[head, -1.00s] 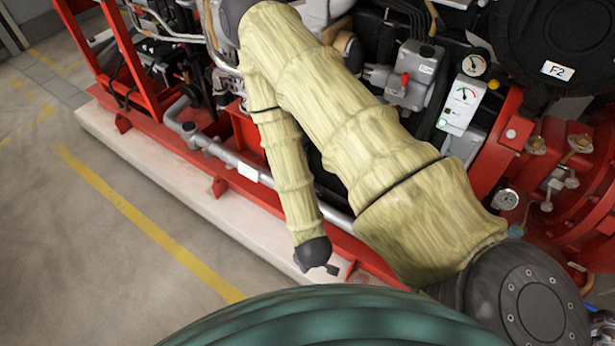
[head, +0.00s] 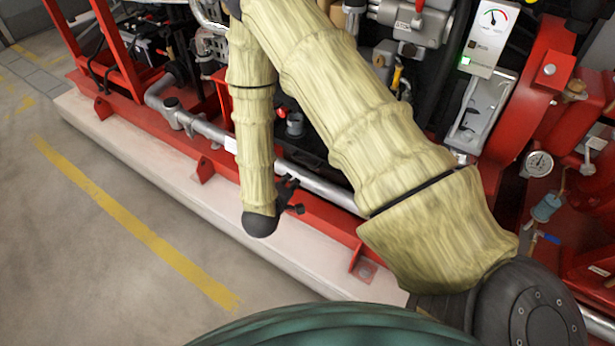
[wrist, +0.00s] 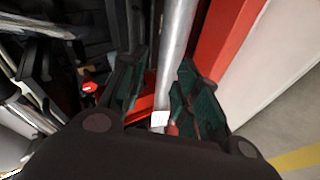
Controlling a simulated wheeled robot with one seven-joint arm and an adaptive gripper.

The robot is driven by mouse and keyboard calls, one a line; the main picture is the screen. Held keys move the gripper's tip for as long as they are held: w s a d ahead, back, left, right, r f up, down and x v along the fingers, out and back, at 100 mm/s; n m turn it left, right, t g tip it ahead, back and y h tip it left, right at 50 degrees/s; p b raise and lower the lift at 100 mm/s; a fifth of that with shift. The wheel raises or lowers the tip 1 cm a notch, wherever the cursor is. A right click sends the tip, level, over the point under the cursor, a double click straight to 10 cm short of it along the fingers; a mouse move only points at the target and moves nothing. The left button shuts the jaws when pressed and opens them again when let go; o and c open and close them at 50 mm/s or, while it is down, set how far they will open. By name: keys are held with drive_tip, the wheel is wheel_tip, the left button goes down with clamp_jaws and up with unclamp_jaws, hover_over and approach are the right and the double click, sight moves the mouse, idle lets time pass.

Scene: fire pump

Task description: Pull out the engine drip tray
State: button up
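My gripper (head: 289,192) is at the lower end of my sleeved forearm in the head view, close to the silver pipe (head: 323,187) along the front of the red engine frame. In the wrist view my gripper (wrist: 160,85) has its two green-padded fingers spread apart. The silver pipe (wrist: 176,45) shows between them, and I see nothing clamped. I cannot tell whether the fingers touch the pipe. A dark area below the engine shows behind the pipe, but I cannot make out the drip tray for certain there; my arm hides part of it.
The red frame rail (head: 330,225) stands on a pale plinth (head: 285,262). Open concrete floor with a yellow line (head: 140,225) lies in front. A gauge box (head: 490,38), a round gauge (head: 538,163) and red pump parts stand at the right.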

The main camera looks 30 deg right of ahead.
sight(308, 164)
drive_tip(key=w+d+h+b, duration=0.1)
drive_tip(key=b, duration=0.2)
drive_tip(key=w+d+f+g+h+b, duration=0.1)
drive_tip(key=h+b, duration=0.1)
drive_tip(key=b, duration=0.2)
drive_tip(key=w+f+g+h+b, duration=0.1)
drive_tip(key=h+b, duration=0.1)
drive_tip(key=b, duration=0.2)
drive_tip(key=shift+w+d+n, duration=0.25)
drive_tip(key=shift+d+n, duration=0.05)
drive_tip(key=shift+d, duration=0.1)
drive_tip(key=b+x, duration=0.3)
drive_tip(key=x, duration=0.7)
drive_tip(key=shift+w+d, duration=0.2)
drive_tip(key=shift+d, duration=0.1)
clamp_jaws()
